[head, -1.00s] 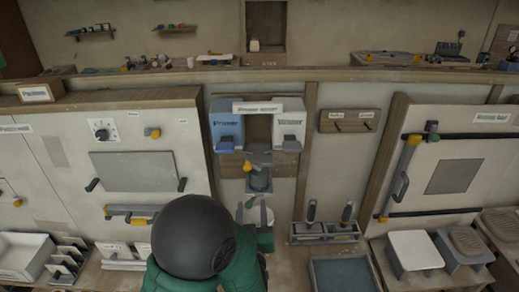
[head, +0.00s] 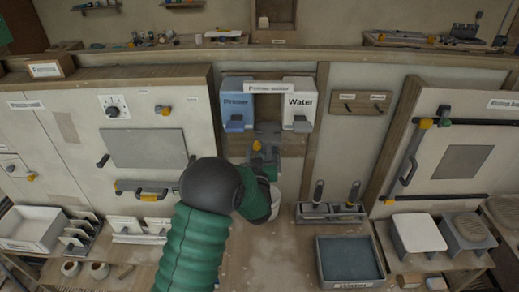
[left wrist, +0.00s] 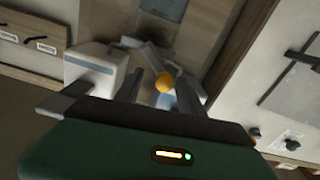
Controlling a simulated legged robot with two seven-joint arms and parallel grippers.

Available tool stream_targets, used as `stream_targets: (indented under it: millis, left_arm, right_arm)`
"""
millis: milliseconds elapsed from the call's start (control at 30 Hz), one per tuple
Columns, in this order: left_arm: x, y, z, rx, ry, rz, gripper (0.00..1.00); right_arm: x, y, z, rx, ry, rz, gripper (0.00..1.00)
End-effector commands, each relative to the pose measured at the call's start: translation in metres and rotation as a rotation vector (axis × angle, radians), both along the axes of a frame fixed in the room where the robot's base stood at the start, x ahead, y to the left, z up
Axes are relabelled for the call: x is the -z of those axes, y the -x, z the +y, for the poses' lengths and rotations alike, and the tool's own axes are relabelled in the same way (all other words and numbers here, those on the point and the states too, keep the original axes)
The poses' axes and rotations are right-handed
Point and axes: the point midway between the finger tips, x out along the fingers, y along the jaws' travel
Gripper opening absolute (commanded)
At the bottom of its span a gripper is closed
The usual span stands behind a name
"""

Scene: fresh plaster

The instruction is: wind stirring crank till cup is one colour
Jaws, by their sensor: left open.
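The stirring crank (head: 262,135) sits below the dispensers on the mixer board, with a yellow knob (head: 257,146) at its front. In the left wrist view the yellow knob (left wrist: 165,83) appears between my two finger tips. My left gripper (head: 262,160) is open at the crank; whether a finger touches the knob I cannot tell. It also shows in the left wrist view (left wrist: 158,90). The cup is hidden behind my left gripper and arm in the head view, so its colour cannot be seen. My right gripper is not in view.
A blue Primer box (head: 236,103) and a white Water box (head: 299,103) hang above the crank. A tool rack (head: 330,213) and a water tray (head: 348,260) stand to the right. A panel with a bar handle (head: 145,188) is to the left.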

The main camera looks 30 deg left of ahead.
Motion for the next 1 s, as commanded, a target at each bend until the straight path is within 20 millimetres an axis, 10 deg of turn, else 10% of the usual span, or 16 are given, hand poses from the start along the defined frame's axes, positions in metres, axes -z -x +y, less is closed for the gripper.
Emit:
stream_targets:
  millis: [167, 500, 1000]
  left_arm:
    - [0.001, 0.000, 0.001, -0.001, 0.000, 0.000, 0.45]
    - [-0.001, 0.000, -0.002, 0.000, -0.002, -0.001, 0.01]
    - [0.007, 0.001, -0.003, 0.004, 0.052, -0.030, 0.00]
  right_arm:
    - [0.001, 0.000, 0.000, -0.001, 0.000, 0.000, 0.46]
    - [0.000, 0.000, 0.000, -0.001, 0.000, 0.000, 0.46]
    - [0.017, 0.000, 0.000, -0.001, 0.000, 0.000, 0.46]
